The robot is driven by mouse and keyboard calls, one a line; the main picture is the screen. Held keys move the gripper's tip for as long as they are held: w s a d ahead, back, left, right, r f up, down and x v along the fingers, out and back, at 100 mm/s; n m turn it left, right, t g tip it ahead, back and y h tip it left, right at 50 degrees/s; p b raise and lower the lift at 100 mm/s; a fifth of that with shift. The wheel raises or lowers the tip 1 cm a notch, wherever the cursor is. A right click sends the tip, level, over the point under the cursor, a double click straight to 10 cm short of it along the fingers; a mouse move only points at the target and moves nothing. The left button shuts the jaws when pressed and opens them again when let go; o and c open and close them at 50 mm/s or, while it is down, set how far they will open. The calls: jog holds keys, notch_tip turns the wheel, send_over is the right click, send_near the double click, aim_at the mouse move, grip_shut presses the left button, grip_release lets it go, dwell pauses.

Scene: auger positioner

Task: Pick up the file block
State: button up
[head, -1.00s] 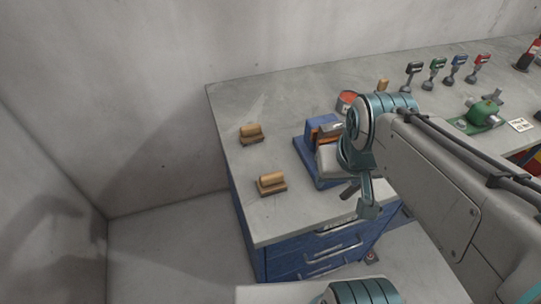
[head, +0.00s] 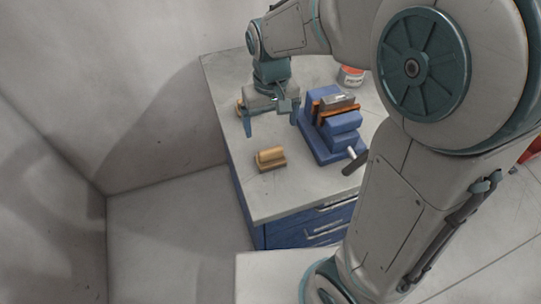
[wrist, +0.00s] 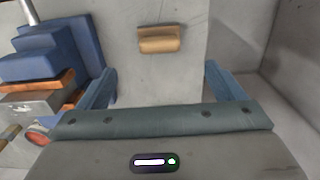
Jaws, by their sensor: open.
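Two similar wooden blocks with rounded tops and darker bases are on the grey bench top; I cannot tell which is the file block. The near block (head: 270,158) lies in front of my gripper in the head view and also shows at the top of the wrist view (wrist: 160,39). The far block (head: 239,106) is mostly hidden behind my gripper in the head view. My gripper (head: 271,118) points down over the bench's left part, its fingers spread and empty. In the wrist view, my gripper (wrist: 160,75) has nothing visible between its fingers.
A blue vise (head: 338,130) with orange-brown jaws holding a grey piece stands right of my gripper; it is at the left in the wrist view (wrist: 45,60). A red-and-white can (head: 350,76) stands behind it. Bare bench top surrounds the near block. A wall is on the left.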

send_over(271, 150)
jog(key=f, duration=0.6)
jog(key=shift+s+f, duration=0.35)
jog(key=shift+f, duration=0.05)
jog(key=shift+w+f+p, duration=0.2)
jog(key=shift+f+p, duration=0.1)
jog(key=shift+f, duration=1.05)
jog(key=shift+w+f+p, duration=0.2)
jog(key=shift+f+p, duration=0.05)
jog(key=shift+f, duration=1.1)
jog(key=c, duration=1.2)
